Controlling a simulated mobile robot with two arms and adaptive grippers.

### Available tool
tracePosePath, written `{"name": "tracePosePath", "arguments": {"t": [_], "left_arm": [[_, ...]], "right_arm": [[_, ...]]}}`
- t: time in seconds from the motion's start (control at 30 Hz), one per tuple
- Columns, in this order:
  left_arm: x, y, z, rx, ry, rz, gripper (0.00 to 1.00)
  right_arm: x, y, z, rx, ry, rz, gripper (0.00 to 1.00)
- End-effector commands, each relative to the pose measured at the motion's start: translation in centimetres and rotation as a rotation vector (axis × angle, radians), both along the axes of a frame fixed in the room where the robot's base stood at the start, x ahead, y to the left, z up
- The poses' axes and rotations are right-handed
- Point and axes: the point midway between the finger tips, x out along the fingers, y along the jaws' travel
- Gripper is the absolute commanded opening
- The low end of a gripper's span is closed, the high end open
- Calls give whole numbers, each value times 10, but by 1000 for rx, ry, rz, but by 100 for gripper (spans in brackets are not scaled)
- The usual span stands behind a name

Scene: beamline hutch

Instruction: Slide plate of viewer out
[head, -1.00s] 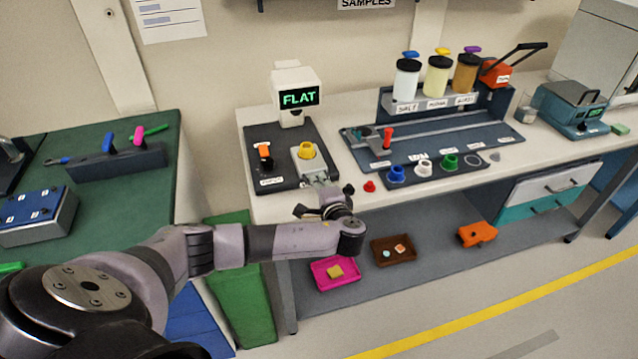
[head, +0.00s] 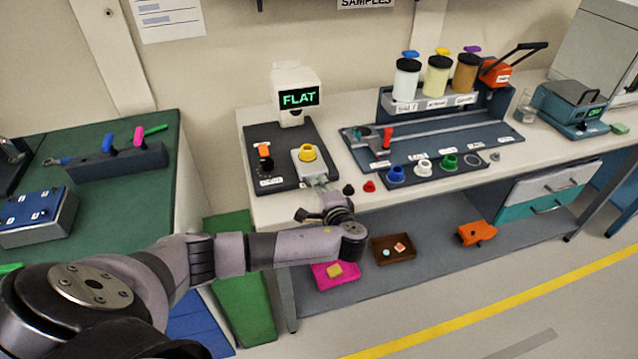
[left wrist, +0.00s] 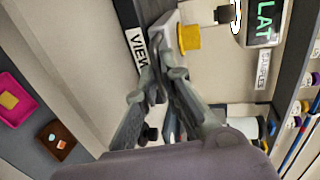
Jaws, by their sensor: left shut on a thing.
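The viewer (head: 297,90) stands at the left end of the white bench, with "FLAT" in green on its screen. On its dark base (head: 290,176) sits the pale slide plate (head: 311,168), carrying a yellow ring-like piece (head: 308,152). My left gripper (head: 322,190) is at the bench's front edge, shut on the front end of the plate. The left wrist view shows its fingers (left wrist: 165,78) together at the plate (left wrist: 166,38), beside the yellow piece (left wrist: 188,37). The fingers hide the exact grip. My right gripper is not in view.
An orange-topped black knob (head: 265,158) stands on the base left of the plate. Small black (head: 348,189) and red (head: 369,186) pieces lie right of my gripper. A pink tray (head: 330,281) and brown tray (head: 381,253) sit on the lower shelf.

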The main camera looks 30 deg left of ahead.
Motion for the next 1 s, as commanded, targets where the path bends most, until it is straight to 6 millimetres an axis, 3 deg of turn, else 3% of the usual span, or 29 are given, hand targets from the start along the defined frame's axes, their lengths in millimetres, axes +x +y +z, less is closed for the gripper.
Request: {"name": "tracePosePath", "arguments": {"t": [0.1, 0.13, 0.43, 0.77, 1.0], "left_arm": [[-2, -3, -5, -4, 10, -5, 0], [-2, -3, -5, -4, 10, -5, 9], [-1, -2, -4, -3, 7, -4, 28], [-2, -4, -3, -4, 5, -3, 28], [-26, -32, 5, -7, 6, -5, 28]], "right_arm": [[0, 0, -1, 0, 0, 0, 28], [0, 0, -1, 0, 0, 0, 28], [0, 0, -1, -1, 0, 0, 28], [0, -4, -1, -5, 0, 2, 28], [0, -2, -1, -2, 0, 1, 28]]}}
